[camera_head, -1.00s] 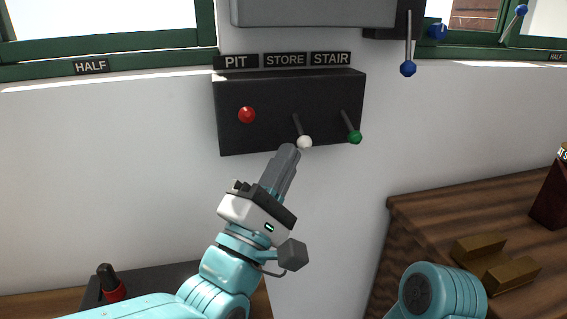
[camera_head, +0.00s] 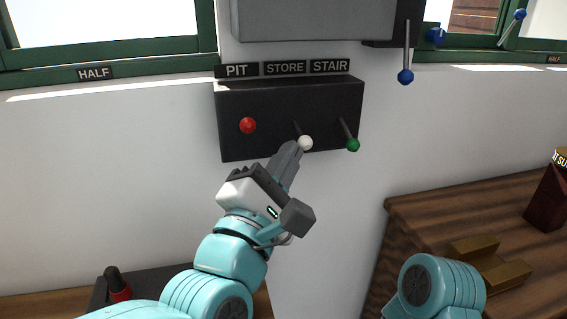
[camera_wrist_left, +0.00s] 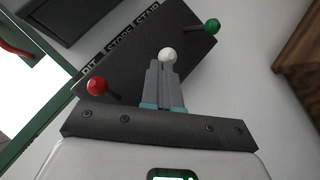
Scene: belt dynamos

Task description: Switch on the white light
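A black switch box (camera_head: 232,143) on the white wall carries three ball-tipped levers. The white knob (camera_head: 305,143) is the middle one, under the STORE label (camera_head: 285,67); its stem slants down and outward. The red knob (camera_head: 248,125) is at its left and the green knob (camera_head: 353,145) at its right. My left gripper (camera_head: 292,150) has its fingers together, tips at the underside of the white knob. In the left wrist view the white knob (camera_wrist_left: 168,55) shows just past the fingertips, apparently touching, not clearly between them. My right gripper is out of view.
A grey cabinet (camera_head: 312,20) hangs above the box. A blue-knobbed lever (camera_head: 405,77) hangs at upper right. A wooden bench (camera_head: 425,222) with brass-coloured blocks (camera_head: 490,265) stands at right. Wall below the box is clear.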

